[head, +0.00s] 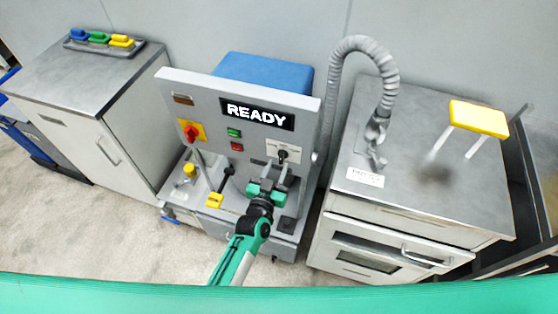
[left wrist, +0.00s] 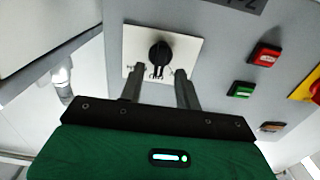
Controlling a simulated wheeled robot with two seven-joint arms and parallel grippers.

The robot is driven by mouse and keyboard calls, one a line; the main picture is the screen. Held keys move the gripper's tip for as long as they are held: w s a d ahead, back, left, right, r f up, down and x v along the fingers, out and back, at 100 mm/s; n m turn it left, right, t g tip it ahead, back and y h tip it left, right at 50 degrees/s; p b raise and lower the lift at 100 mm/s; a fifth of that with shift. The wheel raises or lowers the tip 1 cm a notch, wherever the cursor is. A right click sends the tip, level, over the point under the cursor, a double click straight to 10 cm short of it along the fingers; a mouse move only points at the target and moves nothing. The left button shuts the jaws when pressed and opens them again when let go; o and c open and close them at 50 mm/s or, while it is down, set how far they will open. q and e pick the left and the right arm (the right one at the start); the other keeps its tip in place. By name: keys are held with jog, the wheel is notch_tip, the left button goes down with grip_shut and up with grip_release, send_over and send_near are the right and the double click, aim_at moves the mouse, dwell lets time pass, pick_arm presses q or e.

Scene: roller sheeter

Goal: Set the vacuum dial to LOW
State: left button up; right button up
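The vacuum dial (head: 283,154) is a black knob on a white label plate, on the right of the grey machine panel. It also shows in the left wrist view (left wrist: 160,53), where its pointer and the small lettering around it are too small to read surely. My left gripper (head: 276,172) is in front of the panel, just below the dial. In the left wrist view its two fingers (left wrist: 158,72) are apart, on either side of the dial's line, with nothing between them. I cannot tell whether a fingertip touches the plate. My right gripper is not in view.
The panel carries a READY display (head: 257,114), a green button (head: 234,132), a red button (head: 236,146) and a red knob on yellow (head: 192,131). A grey counter with a ribbed hose (head: 365,45) stands right. A cabinet (head: 85,85) stands left.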

pick_arm(q)
jog(key=shift+x, duration=1.35)
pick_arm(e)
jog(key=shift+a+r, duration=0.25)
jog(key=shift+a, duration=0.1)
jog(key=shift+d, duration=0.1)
pick_arm(q)
jog(key=shift+s, duration=0.1)
grip_shut()
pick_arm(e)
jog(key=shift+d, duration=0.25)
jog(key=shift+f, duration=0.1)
pick_arm(q)
jog(key=n, duration=0.3)
jog(key=shift+f, duration=0.1)
jog(key=n+b, duration=0.1)
jog(key=n, duration=0.2)
jog(key=shift+a, duration=0.1)
jog(key=shift+n+b, duration=0.45)
jog(key=shift+n, duration=0.95)
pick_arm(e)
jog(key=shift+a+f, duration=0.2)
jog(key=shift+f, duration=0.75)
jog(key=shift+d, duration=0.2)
